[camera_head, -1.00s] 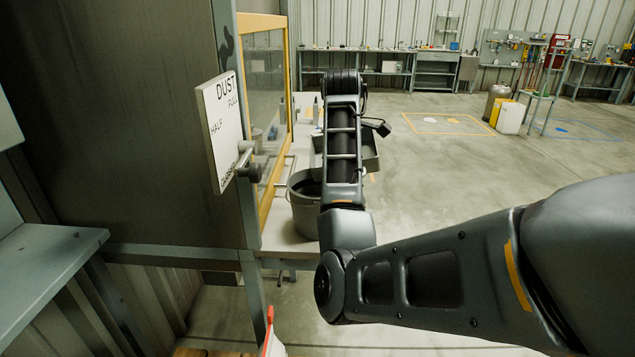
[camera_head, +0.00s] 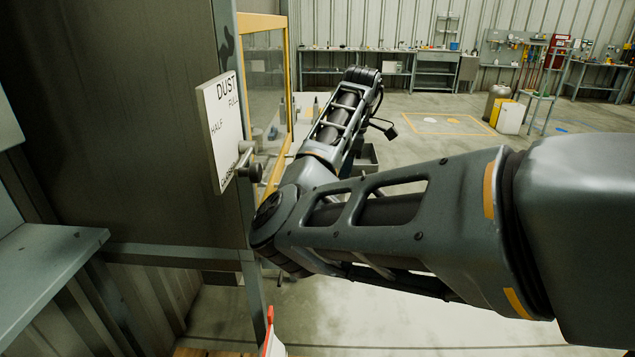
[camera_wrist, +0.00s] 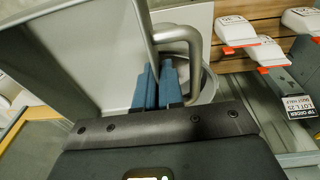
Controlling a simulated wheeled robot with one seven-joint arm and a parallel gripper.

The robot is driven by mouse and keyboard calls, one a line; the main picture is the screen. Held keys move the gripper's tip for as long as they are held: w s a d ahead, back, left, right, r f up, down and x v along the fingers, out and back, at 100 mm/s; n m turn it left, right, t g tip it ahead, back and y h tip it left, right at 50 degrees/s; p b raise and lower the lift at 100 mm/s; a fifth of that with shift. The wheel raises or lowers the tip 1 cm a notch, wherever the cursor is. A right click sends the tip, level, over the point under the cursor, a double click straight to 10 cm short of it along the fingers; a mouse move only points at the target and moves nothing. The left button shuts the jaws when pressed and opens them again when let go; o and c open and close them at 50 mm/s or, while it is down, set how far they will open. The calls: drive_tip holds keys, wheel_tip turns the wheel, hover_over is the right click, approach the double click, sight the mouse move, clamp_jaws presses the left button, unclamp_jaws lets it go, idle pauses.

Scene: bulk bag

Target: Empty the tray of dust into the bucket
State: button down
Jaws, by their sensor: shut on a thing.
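The grey tray (camera_wrist: 75,50) fills the upper left of the wrist view, seen from close up and tilted in the picture. Its bent metal handle (camera_wrist: 194,45) passes at my gripper (camera_wrist: 158,88), whose blue fingers are shut on it. In the head view only a dark corner of the tray (camera_head: 366,160) shows beyond my forearm; my gripper is hidden there. The bucket (camera_wrist: 209,85) shows as a round grey rim behind the handle in the wrist view. My arm hides it in the head view. Dust inside the tray cannot be made out.
White scoop-like items (camera_wrist: 238,30) sit at the wrist view's right. Open floor (camera_head: 420,120) lies right.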

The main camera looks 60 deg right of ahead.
drive_tip(key=shift+r, duration=3.55)
